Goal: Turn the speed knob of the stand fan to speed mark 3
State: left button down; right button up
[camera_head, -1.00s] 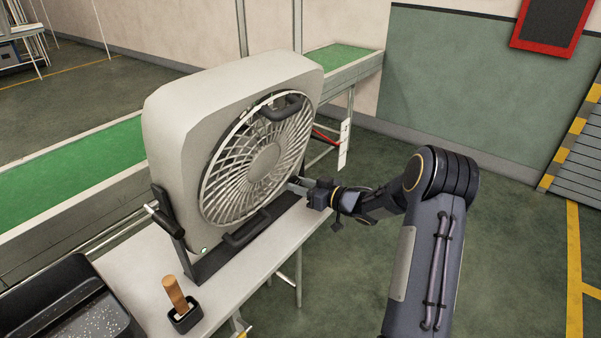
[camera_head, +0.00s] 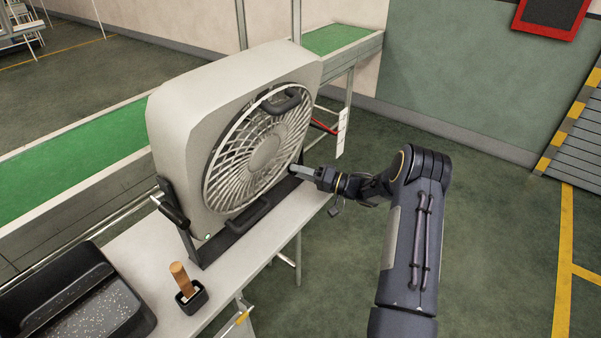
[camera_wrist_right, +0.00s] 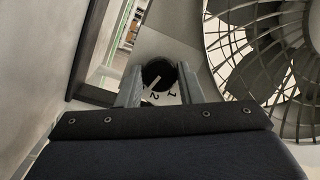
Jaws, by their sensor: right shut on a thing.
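The stand fan (camera_head: 190,110), a pale box with a round grille, stands on a light table. Its dark round speed knob (camera_wrist_right: 158,73) shows in the right wrist view, with a pale pointer line slanting to the lower left. Printed marks 1 and 2 are visible below the knob; mark 3 is not visible. My right gripper (camera_head: 296,169) is at the fan's lower right front corner. In the wrist view its fingers (camera_wrist_right: 159,85) are on either side of the knob, shut on it. The knob is hidden in the head view. My left gripper is out of view.
The table (camera_head: 150,254) also bears a dark tray (camera_head: 138,308) and a small black holder (camera_head: 193,301) with a brown-handled tool (camera_head: 182,279). A green conveyor (camera_head: 70,172) runs behind the fan. Open floor lies to the right.

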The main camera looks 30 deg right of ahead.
jog(key=shift+f+m+y+b, duration=0.1)
jog(key=shift+m+y+b, duration=0.25)
jog(key=shift+m, duration=0.65)
jog(key=shift+y, duration=0.25)
jog(key=o, duration=1)
jog(key=shift+c, duration=0.2)
jog(key=shift+b+v, duration=0.6)
jog(key=shift+v, duration=3.3)
